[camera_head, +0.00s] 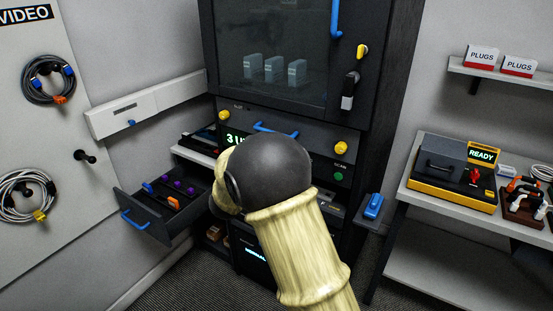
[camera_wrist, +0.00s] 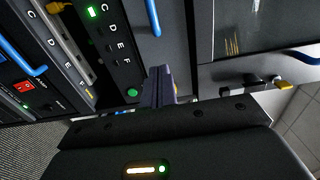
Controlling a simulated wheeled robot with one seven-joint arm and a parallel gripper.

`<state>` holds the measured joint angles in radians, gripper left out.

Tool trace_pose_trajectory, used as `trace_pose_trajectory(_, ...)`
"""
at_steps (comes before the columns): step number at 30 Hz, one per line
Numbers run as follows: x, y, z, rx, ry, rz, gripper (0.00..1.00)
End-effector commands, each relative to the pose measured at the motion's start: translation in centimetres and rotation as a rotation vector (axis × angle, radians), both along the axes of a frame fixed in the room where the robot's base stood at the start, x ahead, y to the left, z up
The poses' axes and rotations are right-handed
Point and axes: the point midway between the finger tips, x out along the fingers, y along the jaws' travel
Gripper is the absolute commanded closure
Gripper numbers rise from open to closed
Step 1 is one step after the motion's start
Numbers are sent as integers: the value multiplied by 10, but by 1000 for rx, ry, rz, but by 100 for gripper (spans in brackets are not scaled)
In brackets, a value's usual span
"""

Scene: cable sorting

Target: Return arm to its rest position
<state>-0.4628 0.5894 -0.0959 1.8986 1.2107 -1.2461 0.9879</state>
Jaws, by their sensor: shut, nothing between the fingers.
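My arm reaches up from the bottom of the head view, with a dark rounded joint in front of the black cabinet (camera_head: 265,20). My gripper is hidden behind the arm in that view. In the wrist view my gripper (camera_wrist: 159,74) shows as two dark fingers close together, shut and empty. Beyond the fingertips is the cabinet's front panel (camera_wrist: 115,60), with a green button (camera_wrist: 132,93) and letters beside it. I cannot tell how far the fingertips are from the panel.
An open drawer (camera_head: 140,219) with small coloured parts juts out at left. Coiled cables (camera_head: 22,196) hang on a white board. At right, a bench (camera_head: 440,213) bears a yellow and grey "READY" machine (camera_head: 450,184). A small shelf with a blue item (camera_head: 373,206) stands near the cabinet.

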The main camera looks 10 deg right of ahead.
Motion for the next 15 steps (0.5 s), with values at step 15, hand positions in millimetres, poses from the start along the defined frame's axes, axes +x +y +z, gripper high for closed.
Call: trace_pose_trajectory(15,-11,-2,14,-210,451,428,100)
